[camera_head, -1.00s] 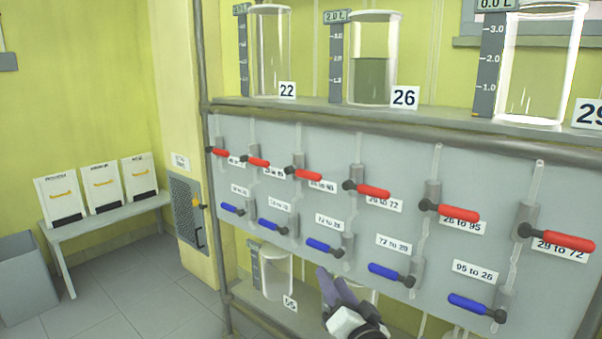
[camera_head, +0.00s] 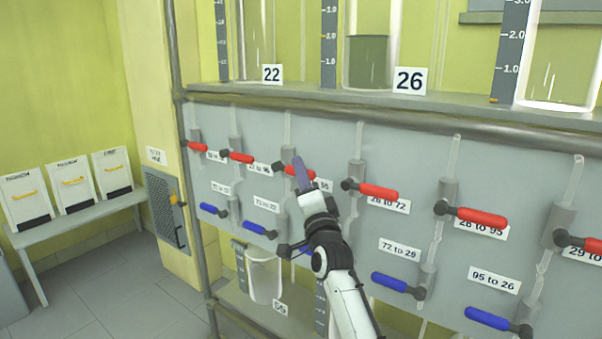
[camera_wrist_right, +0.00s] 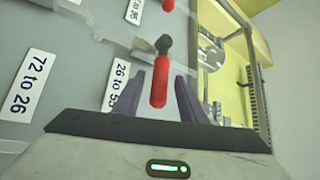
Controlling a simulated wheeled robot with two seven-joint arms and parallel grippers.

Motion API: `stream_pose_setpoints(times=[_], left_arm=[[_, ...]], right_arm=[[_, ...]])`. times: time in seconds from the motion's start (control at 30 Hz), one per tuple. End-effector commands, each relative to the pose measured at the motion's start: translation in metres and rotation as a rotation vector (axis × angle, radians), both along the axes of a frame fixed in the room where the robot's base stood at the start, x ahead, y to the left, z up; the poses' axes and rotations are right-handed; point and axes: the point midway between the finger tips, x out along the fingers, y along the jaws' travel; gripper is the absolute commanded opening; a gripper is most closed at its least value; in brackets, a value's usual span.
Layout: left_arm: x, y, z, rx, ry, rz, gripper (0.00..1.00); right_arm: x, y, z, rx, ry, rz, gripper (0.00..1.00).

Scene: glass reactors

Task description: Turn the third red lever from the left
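The third red lever from the left (camera_head: 306,172) is on the grey panel, its handle pointing right and partly hidden behind my right gripper (camera_head: 302,176). In the right wrist view the red handle (camera_wrist_right: 158,85) with its dark pivot lies between the two purple fingers of my right gripper (camera_wrist_right: 158,98). The fingers stand apart, with a gap on each side of the handle. A label that seems to read "26 to 55" (camera_wrist_right: 118,86) is beside it. My left gripper is not in view.
Other red levers flank it: the second (camera_head: 238,157) to the left and the fourth (camera_head: 375,190) to the right. Blue levers (camera_head: 395,283) form a lower row, one partly behind my arm. Glass cylinders, one numbered 26 (camera_head: 369,60), stand on the shelf above.

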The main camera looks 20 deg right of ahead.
Motion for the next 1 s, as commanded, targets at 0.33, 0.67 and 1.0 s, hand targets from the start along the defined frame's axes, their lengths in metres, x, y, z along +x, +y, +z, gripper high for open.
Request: stream_pose_setpoints(times=[0.33,0.67,1.0], left_arm=[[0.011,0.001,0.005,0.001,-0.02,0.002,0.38],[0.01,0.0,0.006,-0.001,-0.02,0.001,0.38],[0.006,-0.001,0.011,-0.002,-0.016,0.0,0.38]], right_arm=[[0.013,-0.001,0.004,0.0,0.0,0.0,0.38],[0.012,-0.001,0.004,0.0,0.0,0.0,0.06],[0.012,-0.001,0.007,-0.008,0.009,0.001,0.0]])
